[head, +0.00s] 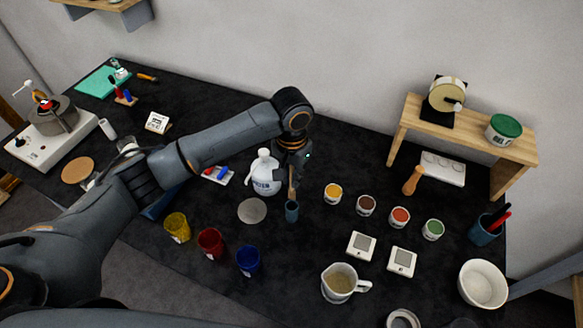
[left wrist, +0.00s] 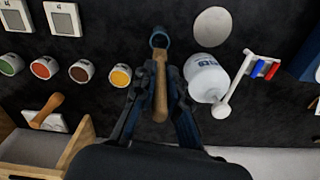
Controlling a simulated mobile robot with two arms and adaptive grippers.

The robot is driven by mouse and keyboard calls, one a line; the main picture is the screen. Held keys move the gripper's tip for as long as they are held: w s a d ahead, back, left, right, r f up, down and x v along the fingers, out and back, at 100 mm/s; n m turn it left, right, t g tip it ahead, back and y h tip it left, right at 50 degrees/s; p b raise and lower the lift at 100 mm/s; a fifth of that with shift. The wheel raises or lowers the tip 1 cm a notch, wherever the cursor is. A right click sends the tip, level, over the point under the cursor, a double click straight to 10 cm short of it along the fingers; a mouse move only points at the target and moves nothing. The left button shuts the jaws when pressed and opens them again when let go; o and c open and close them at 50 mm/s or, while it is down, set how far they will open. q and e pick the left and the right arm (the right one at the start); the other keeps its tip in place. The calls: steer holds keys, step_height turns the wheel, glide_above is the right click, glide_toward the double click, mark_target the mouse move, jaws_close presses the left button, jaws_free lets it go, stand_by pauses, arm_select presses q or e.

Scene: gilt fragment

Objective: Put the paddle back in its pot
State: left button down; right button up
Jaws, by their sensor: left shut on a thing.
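The paddle (head: 291,188) is a thin wooden stick, held pointing down in my left gripper (head: 292,174). In the left wrist view the paddle (left wrist: 160,88) lies between the two dark fingers (left wrist: 157,100). The small blue-grey pot (head: 292,213) stands on the dark table right below the gripper. In the left wrist view the pot (left wrist: 159,35) shows its round rim at the paddle's far end. The paddle's lower end meets the pot's mouth in both views; I cannot tell how far inside it is. My right gripper is not in view.
A white bottle (head: 264,174) stands close left of the pot, and a grey disc (head: 252,210) lies beside it. A yellow paint tin (head: 333,193) is to the right. Yellow (head: 177,226), red (head: 211,242) and blue (head: 248,260) cups stand in front.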

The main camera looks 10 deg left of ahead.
mark_target(292, 197)
arm_select(q)
step_height(292, 197, down, 3)
steer(key=shift+f, duration=0.2)
step_height(292, 197, down, 5)
steer(key=b, duration=0.5)
steer(key=shift+r, duration=0.1)
steer(key=shift+f+b, duration=0.6)
steer(key=shift+b, duration=0.4)
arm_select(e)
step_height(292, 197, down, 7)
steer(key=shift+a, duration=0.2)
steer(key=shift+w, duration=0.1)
arm_select(q)
steer(key=c, duration=1.3)
jaws_free()
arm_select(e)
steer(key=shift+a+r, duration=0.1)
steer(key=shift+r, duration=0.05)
arm_select(q)
steer(key=shift+r+p, duration=0.15)
steer(key=shift+p, duration=0.6)
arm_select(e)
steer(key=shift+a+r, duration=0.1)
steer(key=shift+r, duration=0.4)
